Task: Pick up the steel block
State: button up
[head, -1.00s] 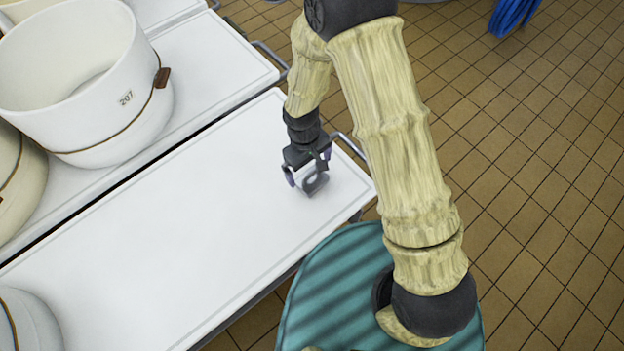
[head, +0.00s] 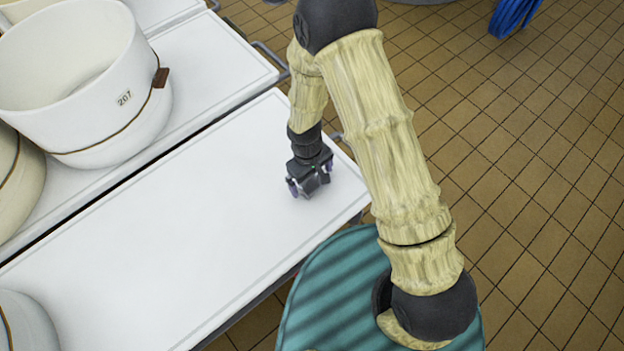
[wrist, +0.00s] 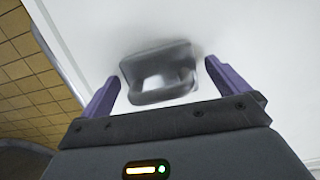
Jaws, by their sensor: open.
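The steel block (wrist: 158,75) is a grey, rounded metal piece with a bright opening or recess in its middle. It is on the white tabletop (head: 190,215), slightly blurred in the wrist view. My gripper (head: 309,184) is low over the right end of the table, pointing down. In the wrist view its two purple fingers (wrist: 164,76) are apart, with the block in view between and just beyond their tips. I cannot tell whether they touch it. In the head view the block is mostly or wholly hidden by the gripper.
A white vat marked 207 (head: 120,115) stands on another white table at the upper left. Another pale vat (head: 25,325) shows at the lower left. The table's middle is bare. Brown tiled floor (head: 540,190) lies to the right, with a blue coil (head: 513,17) at the top.

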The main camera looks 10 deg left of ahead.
jog(key=shift+s, duration=0.1)
jog(key=c, duration=1.9)
jog(key=shift+c, duration=0.2)
jog(key=shift+r, duration=0.1)
jog(key=shift+r, duration=0.45)
notch_tip(320, 180, up, 9)
jog(key=shift+p, duration=1)
